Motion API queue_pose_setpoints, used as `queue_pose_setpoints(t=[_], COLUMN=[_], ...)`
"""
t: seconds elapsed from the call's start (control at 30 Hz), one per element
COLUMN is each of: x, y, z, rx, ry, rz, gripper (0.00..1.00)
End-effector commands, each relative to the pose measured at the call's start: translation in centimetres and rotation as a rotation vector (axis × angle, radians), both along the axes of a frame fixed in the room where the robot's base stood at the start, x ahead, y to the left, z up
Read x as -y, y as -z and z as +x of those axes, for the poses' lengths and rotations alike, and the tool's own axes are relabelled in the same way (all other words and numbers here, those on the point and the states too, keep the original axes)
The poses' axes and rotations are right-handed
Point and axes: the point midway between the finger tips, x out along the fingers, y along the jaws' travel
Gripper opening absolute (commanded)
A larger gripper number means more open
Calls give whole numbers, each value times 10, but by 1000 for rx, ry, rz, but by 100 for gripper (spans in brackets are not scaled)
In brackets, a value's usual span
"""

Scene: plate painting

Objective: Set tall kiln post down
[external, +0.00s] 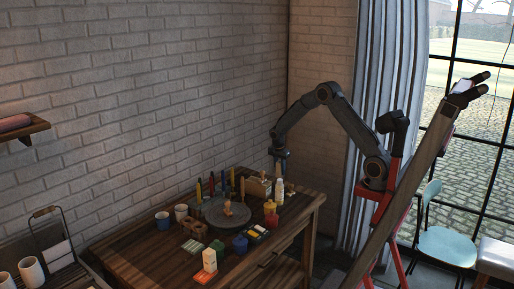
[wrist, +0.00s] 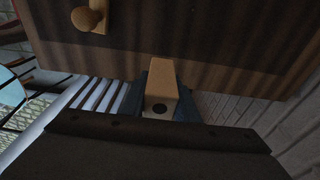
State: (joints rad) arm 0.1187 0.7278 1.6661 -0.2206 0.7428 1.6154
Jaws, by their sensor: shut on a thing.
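The kiln post, a tan square block with a dark round hole in its near end, (wrist: 161,78) is between the two dark fingers of my gripper (wrist: 164,98) in the wrist view. My gripper is shut on it. In the external view my gripper (external: 280,156) hangs above the back right part of the wooden table (external: 150,262).
Near my gripper stand a white bottle (external: 279,190), a wooden box (external: 257,188) and a red jar (external: 271,214). A round grey turntable (external: 211,214) holds a small tan piece. The table's front left is clear.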

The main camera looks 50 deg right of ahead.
Motion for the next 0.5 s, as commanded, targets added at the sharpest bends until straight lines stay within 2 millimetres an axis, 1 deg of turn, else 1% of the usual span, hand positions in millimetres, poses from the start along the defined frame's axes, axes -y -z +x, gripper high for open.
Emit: queue_pose_setpoints(t=[0.03,0.27,0.4,0.5], x=[0,0,-1,0], y=[5,22,42,52], z=[-1,-1,-2,0], rx=[-1,-1,-3,0], ry=[-1,0,0,-1], rz=[0,0,1,0], gripper=[0,0,0,0])
